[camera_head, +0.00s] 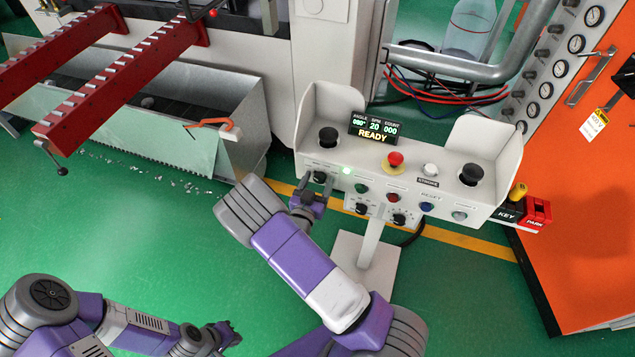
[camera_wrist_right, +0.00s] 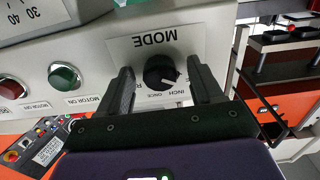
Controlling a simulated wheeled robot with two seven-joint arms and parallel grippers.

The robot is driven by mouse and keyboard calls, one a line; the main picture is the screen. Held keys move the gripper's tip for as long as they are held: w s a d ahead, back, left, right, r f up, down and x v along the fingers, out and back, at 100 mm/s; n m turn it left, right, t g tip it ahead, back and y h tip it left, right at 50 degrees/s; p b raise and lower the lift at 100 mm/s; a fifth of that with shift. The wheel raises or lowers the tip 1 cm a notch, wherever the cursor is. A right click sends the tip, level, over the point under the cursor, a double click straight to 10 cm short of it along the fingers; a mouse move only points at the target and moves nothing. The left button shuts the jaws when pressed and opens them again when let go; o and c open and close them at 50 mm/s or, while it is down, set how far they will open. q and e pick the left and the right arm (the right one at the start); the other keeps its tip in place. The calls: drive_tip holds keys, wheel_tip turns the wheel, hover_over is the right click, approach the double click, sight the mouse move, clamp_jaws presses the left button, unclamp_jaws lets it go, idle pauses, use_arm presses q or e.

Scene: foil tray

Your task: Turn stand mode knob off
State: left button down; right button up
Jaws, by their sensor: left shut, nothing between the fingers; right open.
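The stand (camera_head: 364,252) carries a grey-white control panel with knobs and buttons. The black mode knob (camera_head: 319,177) is at the panel's left front. In the right wrist view the knob (camera_wrist_right: 160,73) sits under the word MODE, seen upside down, with INCH and ONCE printed below it. Its white pointer mark is toward the lower right of that view. My right gripper (camera_head: 313,191) is open, with one finger on each side of the knob and gaps visible. Contact cannot be told. My left gripper (camera_head: 229,335) is shut and empty, low over the floor.
A red emergency button (camera_head: 395,160) and display (camera_head: 373,129) are on the panel. An orange cabinet (camera_head: 580,200) stands right.

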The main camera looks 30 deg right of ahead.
drive_tip(key=p+v, duration=0.1)
drive_tip(key=v, duration=0.6)
drive_tip(key=shift+s+a, duration=0.2)
idle(0.4)
